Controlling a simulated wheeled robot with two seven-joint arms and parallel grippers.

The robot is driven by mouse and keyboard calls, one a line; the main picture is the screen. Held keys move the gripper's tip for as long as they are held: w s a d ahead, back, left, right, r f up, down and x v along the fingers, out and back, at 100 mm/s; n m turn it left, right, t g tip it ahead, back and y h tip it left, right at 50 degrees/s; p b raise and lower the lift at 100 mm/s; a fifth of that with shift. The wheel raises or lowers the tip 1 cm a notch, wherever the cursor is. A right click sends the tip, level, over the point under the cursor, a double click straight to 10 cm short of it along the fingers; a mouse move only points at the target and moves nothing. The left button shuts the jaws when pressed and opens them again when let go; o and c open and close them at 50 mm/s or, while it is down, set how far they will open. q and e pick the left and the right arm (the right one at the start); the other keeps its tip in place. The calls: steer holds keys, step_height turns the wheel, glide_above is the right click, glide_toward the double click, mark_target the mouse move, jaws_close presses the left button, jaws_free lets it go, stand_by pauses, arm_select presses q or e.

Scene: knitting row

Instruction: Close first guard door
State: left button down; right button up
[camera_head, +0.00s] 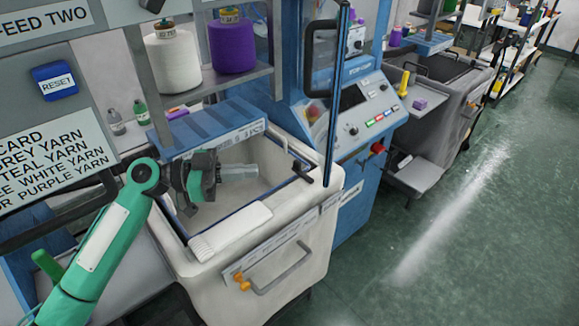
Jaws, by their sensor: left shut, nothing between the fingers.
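A guard door (338,110) shows almost edge-on as a tall blue-edged panel, standing out from the blue machine (362,118). A black handle (309,62) shows at its upper left. The door appears to stand open; its hinge side is hard to make out. My left gripper (250,172) is shut and empty. It is above the inside of the white bin, left of and lower than the door, and apart from it. My right gripper is not in view.
The white bin (322,235) with an orange-ended handle stands below the door. A white brush (230,232) lies on its front rim. Yarn cones, one white (172,62) and one purple (232,45), stand on a shelf above. The green floor (470,240) at right is clear.

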mark_target(326, 166)
arm_select(q)
steer(key=d+p, duration=0.2)
steer(key=d, duration=0.2)
steer(key=w+d+p, duration=0.1)
steer(key=d+p, duration=0.2)
steer(key=d, duration=0.1)
steer(key=w+d+p, duration=0.1)
steer(key=d+p, duration=0.1)
steer(key=d, duration=0.2)
steer(key=shift+d+r, duration=0.2)
steer(key=shift+d, duration=0.05)
steer(key=shift+d+f+p, duration=0.2)
steer(key=shift+d+p, duration=0.25)
steer(key=shift+d, duration=0.05)
steer(key=shift+w+d, duration=0.1)
